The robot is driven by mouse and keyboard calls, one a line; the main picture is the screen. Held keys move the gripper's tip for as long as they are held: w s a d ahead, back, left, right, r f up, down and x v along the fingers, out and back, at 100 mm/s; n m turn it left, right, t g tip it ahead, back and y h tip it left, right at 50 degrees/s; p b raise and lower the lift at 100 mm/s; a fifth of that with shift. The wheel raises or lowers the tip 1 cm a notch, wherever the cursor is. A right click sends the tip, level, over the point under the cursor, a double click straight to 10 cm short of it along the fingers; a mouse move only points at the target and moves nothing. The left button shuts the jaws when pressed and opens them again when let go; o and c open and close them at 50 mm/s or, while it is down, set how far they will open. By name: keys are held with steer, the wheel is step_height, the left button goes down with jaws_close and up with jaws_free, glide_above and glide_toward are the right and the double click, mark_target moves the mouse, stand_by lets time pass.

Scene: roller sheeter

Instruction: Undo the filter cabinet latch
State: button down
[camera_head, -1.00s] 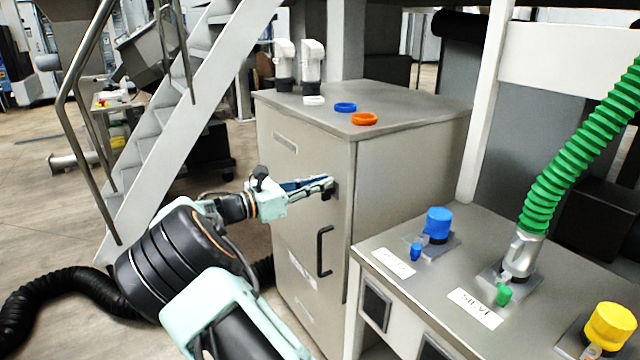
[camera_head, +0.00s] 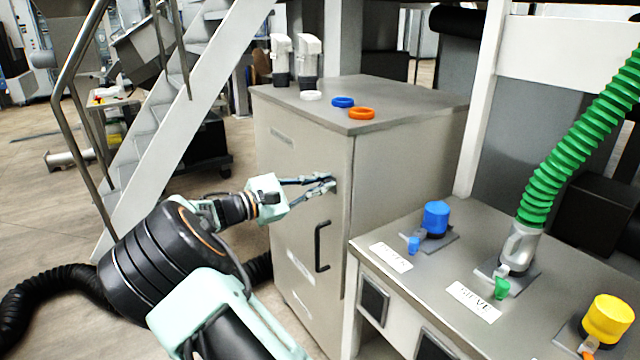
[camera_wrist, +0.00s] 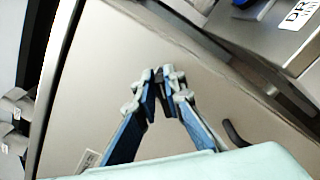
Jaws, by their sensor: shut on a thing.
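The filter cabinet (camera_head: 290,155) is a grey metal box with its door facing my arm. The latch (camera_head: 335,184) is a small dark piece at the door's right edge, above the black bar handle (camera_head: 322,247), and is mostly hidden by my fingertips. My gripper (camera_head: 327,183) is shut on the latch, its two fingers reaching in from the left. In the wrist view my gripper (camera_wrist: 160,77) has its blue-padded fingers converging at the tips on a small dark bit against the door. The handle (camera_wrist: 236,134) shows right of the fingers. The door looks closed.
On the cabinet top lie blue (camera_head: 343,102), orange (camera_head: 361,113) and white (camera_head: 312,95) rings, with two white-and-black devices (camera_head: 308,62) behind. A bench (camera_head: 420,268) with coloured caps and a green hose (camera_head: 568,140) stands at right. A stair (camera_head: 165,130) rises at left.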

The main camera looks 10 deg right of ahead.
steer(key=m+b, duration=0.2)
steer(key=m, duration=0.1)
steer(key=f+m+b, duration=0.1)
steer(key=m, duration=0.2)
steer(key=f+m+b, duration=0.1)
steer(key=m+b, duration=0.1)
steer(key=m, duration=0.1)
steer(key=shift+s+d+b, duration=0.15)
steer(key=shift+s+b, duration=0.15)
steer(key=shift+s, duration=0.05)
steer(key=shift+m, duration=0.4)
steer(key=c, duration=2)
jaws_free()
steer(key=shift+r, duration=0.1)
steer(key=v, duration=1.2)
